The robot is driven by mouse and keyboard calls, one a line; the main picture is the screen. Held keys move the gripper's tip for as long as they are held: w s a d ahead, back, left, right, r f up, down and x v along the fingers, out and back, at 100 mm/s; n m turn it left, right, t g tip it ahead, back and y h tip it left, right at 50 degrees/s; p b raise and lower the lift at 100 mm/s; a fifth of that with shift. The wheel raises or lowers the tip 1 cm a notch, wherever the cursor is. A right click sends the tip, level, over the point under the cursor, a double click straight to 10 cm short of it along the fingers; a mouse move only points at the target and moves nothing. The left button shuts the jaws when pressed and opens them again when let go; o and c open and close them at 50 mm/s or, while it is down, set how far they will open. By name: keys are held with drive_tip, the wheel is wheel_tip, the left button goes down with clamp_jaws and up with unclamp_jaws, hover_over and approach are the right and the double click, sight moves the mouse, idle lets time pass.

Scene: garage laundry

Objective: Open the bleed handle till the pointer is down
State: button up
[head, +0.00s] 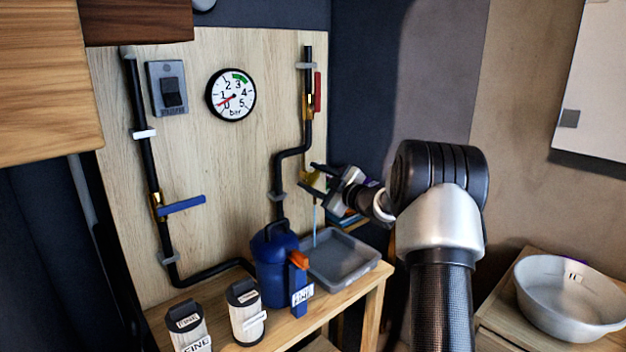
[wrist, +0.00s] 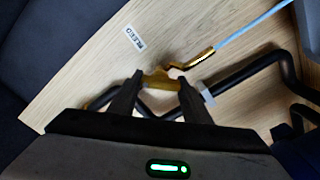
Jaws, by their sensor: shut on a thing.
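The yellow bleed handle (wrist: 158,79) lies between my two fingers in the wrist view. My gripper (wrist: 161,86) is shut on it; in the head view my gripper (head: 311,177) is at the lower right of the wooden board, largely covering the handle. A brass spout (wrist: 192,61) sits beside the handle, and a thin light blue stream (head: 315,225) runs from it down toward the grey tray (head: 372,268). The round gauge (head: 232,86) has its red pointer toward the lower left, near the low end of the scale. A BLEED label (wrist: 134,38) is on the board.
A blue handle (head: 182,206) is on the left pipe and a red handle (head: 317,91) on the upper right pipe. A blue jug (head: 270,270) and two labelled canisters stand on the bench left of the tray. A white basin (head: 570,310) is at right.

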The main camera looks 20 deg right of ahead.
drive_tip(key=o, duration=1)
drive_tip(key=shift+o, duration=0.2)
drive_tip(key=p+v, duration=0.1)
drive_tip(key=v, duration=1.6)
drive_tip(key=shift+s+p, duration=0.25)
drive_tip(key=shift+p, duration=0.1)
drive_tip(key=shift+d+f, duration=0.1)
drive_tip(key=shift+d, duration=0.05)
drive_tip(key=shift+c, duration=0.3)
